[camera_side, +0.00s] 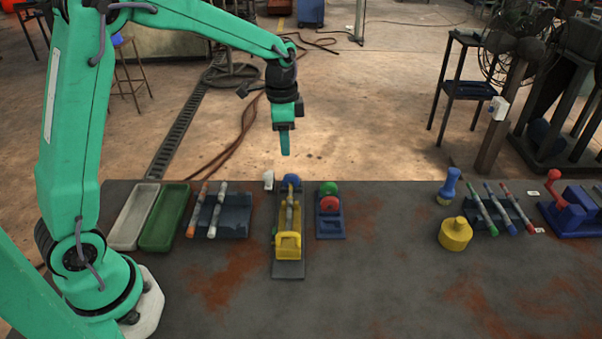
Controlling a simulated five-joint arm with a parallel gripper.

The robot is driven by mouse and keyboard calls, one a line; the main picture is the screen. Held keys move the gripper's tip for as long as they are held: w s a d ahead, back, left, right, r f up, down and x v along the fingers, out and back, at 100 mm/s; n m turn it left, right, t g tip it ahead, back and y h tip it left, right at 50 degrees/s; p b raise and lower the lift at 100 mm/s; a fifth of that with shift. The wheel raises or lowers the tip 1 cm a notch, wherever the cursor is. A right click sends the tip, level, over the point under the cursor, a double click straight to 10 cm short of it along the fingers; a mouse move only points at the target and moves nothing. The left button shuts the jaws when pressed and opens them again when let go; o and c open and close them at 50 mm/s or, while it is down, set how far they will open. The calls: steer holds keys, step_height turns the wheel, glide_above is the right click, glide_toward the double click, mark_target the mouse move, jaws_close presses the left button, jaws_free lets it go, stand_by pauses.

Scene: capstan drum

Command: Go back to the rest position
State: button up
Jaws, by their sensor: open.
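My gripper (285,142) hangs from my green arm, pointing down, above the far edge of the table. It is open and nothing shows in it. It is well clear of the things below. Under it, on the table, stands a narrow dark base with a yellow part (288,244), a rod lying lengthwise and a blue part (291,181) at its far end. The gap between the fingers is hard to see from this side.
On the table (360,290) are a grey tray (124,244), a green tray (153,245), a rack with rods (236,222), a red and green button box (331,229), a yellow weight (455,236), another rod rack (504,218) and a blue vise-like device (572,222). The front middle is clear.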

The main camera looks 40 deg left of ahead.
steer(key=s+d+r+n+t, duration=0.15)
steer(key=s+r+n, duration=0.25)
steer(key=s+r, duration=0.6)
steer(key=s+n+t, duration=0.3)
steer(key=s+n, duration=0.1)
steer(key=s, duration=1)
steer(key=shift+d+t, duration=0.2)
steer(key=shift+t, duration=0.15)
steer(key=shift+o, duration=0.4)
steer(key=shift+w, duration=0.1)
